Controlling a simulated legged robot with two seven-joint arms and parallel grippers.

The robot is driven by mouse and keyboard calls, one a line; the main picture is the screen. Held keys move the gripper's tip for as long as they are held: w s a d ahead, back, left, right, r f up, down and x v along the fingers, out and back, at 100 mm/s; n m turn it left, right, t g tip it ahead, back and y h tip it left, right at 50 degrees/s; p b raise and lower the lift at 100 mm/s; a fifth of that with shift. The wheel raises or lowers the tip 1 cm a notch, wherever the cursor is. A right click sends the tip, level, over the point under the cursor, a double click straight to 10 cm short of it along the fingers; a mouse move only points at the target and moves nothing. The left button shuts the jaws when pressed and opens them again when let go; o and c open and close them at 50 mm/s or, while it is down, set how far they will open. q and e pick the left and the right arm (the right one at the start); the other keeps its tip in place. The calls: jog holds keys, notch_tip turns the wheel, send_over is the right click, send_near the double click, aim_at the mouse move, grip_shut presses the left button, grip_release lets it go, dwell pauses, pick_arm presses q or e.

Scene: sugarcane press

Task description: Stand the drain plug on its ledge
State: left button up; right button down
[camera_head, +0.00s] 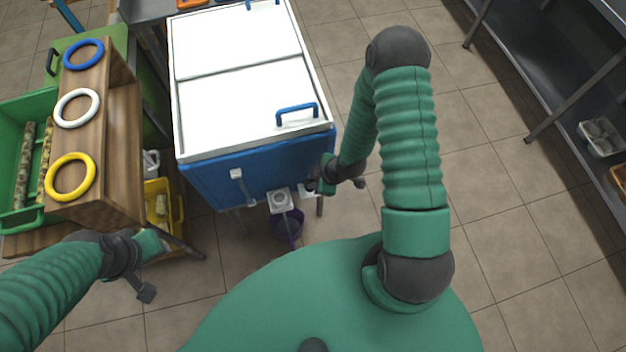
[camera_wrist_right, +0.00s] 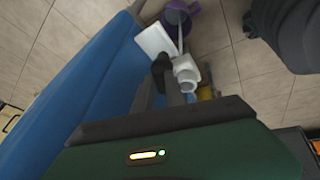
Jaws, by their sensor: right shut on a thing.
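My right gripper (camera_head: 318,187) is at the front right corner of the blue chest. In the right wrist view its dark fingers (camera_wrist_right: 170,85) are shut on the white drain plug (camera_wrist_right: 187,72), a short stepped cylinder. The plug is hidden or too small to make out in the head view.
The blue chest (camera_head: 255,172) has white lids and a white square fitting (camera_head: 280,201) on its front. A purple bucket (camera_head: 287,226) stands on the floor below. A wooden stand (camera_head: 122,150) with rings and a green crate (camera_head: 10,125) are at left.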

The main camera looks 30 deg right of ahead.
jog(key=shift+w+d+f+b, duration=0.1)
jog(key=shift+w+d+f, duration=0.15)
jog(key=shift+f, duration=0.4)
jog(key=shift+w+d+f+b, duration=0.15)
jog(key=shift+w+f, duration=0.25)
jog(key=shift+f, duration=0.2)
jog(key=shift+w+d+f+b, duration=0.15)
jog(key=shift+w+f, duration=0.15)
jog(key=shift+f, duration=0.35)
jog(key=c, duration=1.7)
grip_release()
jog(key=shift+f, duration=0.1)
